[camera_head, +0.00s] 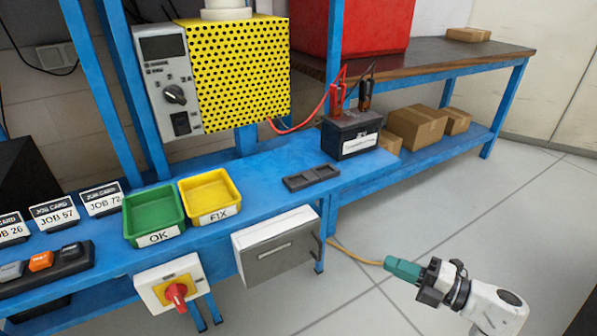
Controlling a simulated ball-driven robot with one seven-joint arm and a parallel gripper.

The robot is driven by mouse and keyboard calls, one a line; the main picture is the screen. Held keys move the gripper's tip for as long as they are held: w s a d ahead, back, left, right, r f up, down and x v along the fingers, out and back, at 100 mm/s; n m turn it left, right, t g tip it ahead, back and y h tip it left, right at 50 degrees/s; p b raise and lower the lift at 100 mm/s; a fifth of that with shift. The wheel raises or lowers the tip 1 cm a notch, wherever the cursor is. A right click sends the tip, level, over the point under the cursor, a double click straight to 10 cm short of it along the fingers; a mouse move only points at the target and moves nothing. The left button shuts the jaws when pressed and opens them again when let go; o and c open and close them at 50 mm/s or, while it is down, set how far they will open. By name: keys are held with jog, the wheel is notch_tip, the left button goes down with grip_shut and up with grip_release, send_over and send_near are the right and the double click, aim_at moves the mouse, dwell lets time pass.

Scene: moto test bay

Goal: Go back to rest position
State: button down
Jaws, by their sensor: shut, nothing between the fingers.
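My gripper (424,277) is at the lower right, over the grey floor and in front of the blue bench (262,190). Its white and dark body reaches in from the bottom right, and it is shut and empty. A teal block (403,269) shows at its tip; I cannot tell whether this is part of the fingers or a plug behind them. A thin yellow cable (352,255) runs from the bench's front leg towards the teal block. No task object is named.
A grey drawer box (275,250) and a red rotary switch (178,295) stick out from the bench front. Green (153,213) and yellow (210,195) bins, a black battery (350,135) and a dark tray (311,177) stand on top. Open floor lies right of the bench.

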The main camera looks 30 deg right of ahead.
jog(key=s+d+f+m+g+h, duration=0.2)
jog(key=f+m+h, duration=0.3)
jog(key=m+h, duration=0.3)
jog(key=s+d+f+m+g+h, duration=0.25)
jog(key=f+m+h, duration=0.2)
jog(key=m, duration=0.55)
jog(key=s+a+f+m+g+y, duration=0.25)
jog(key=s+a+g, duration=0.25)
jog(key=s+a, duration=0.3)
jog(key=s+a+f+m+g+y, duration=0.1)
jog(key=s+a+m+g+y, duration=0.15)
jog(key=s+a+g, duration=0.55)
notch_tip(320, 180, up, 18)
jog(key=w+a+t+p, duration=0.1)
jog(key=w+t+p, duration=0.1)
jog(key=p, duration=1.6)
jog(key=shift+m+t+h+p, duration=0.3)
jog(key=shift+t+h+p, duration=0.05)
